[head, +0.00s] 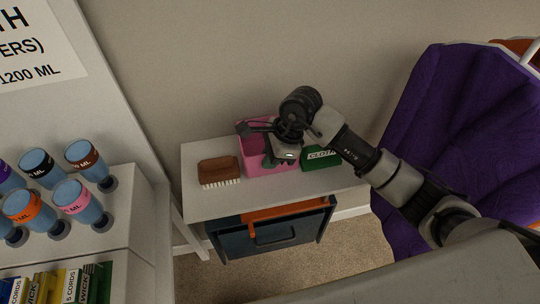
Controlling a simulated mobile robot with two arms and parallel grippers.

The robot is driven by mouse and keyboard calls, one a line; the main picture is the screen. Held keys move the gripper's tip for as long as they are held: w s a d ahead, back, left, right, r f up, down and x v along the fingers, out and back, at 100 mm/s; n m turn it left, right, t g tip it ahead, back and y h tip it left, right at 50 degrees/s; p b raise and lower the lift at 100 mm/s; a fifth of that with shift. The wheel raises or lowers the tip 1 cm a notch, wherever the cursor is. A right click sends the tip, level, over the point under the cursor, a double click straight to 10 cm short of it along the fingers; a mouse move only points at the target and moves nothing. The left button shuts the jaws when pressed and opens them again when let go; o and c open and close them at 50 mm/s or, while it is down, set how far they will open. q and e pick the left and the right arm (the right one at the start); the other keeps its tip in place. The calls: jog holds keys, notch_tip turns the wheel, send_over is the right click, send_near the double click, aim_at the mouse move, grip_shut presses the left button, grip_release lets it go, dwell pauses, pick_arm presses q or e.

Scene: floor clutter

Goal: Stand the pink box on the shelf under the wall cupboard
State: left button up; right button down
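The pink box (256,166) stands on a small white-topped cabinet (200,204) against the wall. My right gripper (257,144) is over the pink box, with its fingers apart and pointing down around the box's top. The gripper hides part of the box. I cannot tell whether the fingers press on it. My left gripper is not in view. I cannot make out a wall cupboard in this view.
A brown brush (219,170) lies left of the box, and a green box marked cloth (319,158) stands right of it. An orange-edged drawer (284,211) is below. Several cups (84,156) stand on a white unit at left. A purple-covered seat (455,120) is at right.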

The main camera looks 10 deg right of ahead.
jog(key=shift+f, duration=0.1)
jog(key=c, duration=1.3)
grip_release()
jog(key=shift+d+r, duration=0.1)
jog(key=shift+r, duration=0.2)
jog(key=b+v, duration=0.1)
jog(key=v, duration=1)
jog(key=shift+d+r+b, duration=0.15)
jog(key=shift+r+b, duration=0.15)
jog(key=shift+b, duration=0.05)
